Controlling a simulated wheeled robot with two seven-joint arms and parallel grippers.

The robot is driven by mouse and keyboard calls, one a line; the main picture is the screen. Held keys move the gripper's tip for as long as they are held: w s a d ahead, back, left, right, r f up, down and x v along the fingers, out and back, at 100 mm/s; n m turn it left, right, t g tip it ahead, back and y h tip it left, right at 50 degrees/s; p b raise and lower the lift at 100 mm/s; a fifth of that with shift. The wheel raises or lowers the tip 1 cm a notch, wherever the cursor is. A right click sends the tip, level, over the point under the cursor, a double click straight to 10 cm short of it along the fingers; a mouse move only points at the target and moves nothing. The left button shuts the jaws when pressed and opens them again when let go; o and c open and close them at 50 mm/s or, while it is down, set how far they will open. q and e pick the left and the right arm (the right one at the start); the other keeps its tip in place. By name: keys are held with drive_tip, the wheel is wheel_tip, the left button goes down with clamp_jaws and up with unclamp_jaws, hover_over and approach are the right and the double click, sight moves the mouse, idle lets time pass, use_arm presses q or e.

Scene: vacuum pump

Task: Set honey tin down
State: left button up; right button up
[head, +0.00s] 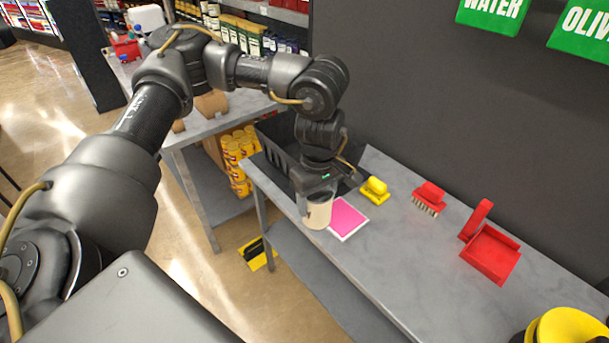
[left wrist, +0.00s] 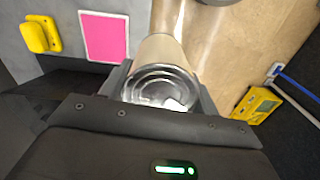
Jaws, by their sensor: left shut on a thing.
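The honey tin (head: 318,212) is a cream-coloured can with a silver metal top. My left gripper (head: 319,195) is shut on it, with the jaws around its upper part. In the left wrist view the tin's ringed metal lid (left wrist: 160,86) shows between the jaws (left wrist: 163,90). In the head view the tin appears at the table's front edge, just left of a pink square with a white border (head: 347,218). I cannot tell whether its base touches anything. In the wrist view floor shows beside and beyond the tin. My right gripper is not in view.
A black crate (head: 277,145) stands behind my left gripper. A yellow item (head: 257,254) is on the floor. The pink square is bare.

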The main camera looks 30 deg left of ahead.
sight(321, 224)
use_arm(q)
drive_tip(key=s+d+m, duration=0.2)
drive_tip(key=d+m, duration=0.1)
drive_tip(key=shift+f, duration=0.2)
drive_tip(key=f+b, duration=0.5)
drive_tip(key=shift+a, duration=0.2)
